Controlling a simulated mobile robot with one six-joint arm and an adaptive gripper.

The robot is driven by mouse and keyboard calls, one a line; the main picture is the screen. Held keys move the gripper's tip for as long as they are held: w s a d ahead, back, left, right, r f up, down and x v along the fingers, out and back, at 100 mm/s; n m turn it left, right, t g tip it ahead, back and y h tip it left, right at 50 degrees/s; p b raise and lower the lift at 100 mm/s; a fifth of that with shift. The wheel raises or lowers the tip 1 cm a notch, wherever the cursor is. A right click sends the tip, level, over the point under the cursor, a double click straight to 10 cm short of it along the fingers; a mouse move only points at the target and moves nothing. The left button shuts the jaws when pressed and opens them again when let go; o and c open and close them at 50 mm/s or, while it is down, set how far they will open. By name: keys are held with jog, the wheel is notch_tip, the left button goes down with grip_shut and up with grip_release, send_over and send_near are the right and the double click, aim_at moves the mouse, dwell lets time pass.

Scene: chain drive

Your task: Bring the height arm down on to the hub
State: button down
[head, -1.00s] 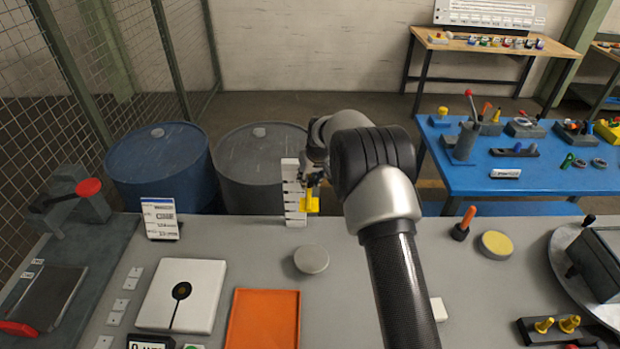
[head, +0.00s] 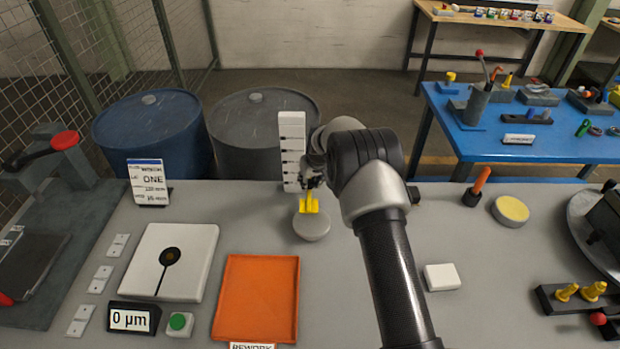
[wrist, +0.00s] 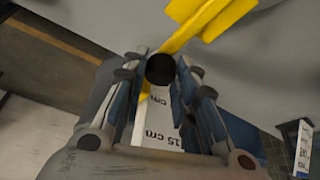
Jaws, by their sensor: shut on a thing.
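The yellow height arm (head: 309,205) sits low in front of the white scale post (head: 291,130). My gripper (head: 314,182) is shut on the arm's dark knob, seen in the wrist view as a black round end (wrist: 160,69) between the fingers. The yellow arm (wrist: 205,22) reaches past the fingertips there, and the scale (wrist: 155,125) with its cm marks shows between the fingers. A round grey disc, which looks like the hub (head: 311,228), lies on the bench just under the yellow arm. Whether they touch cannot be told.
An orange rework tray (head: 257,300) and a white plate (head: 190,240) with a dark round gauge mark lie to the left. A display (head: 133,318) reads 0 µm. A white block (head: 441,277) and a yellow-topped disc (head: 510,210) lie to the right. Drums stand behind the bench.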

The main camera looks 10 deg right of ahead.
jog(key=shift+f, duration=0.1)
jog(key=c, duration=1.3)
grip_release()
jog(key=v, duration=1.2)
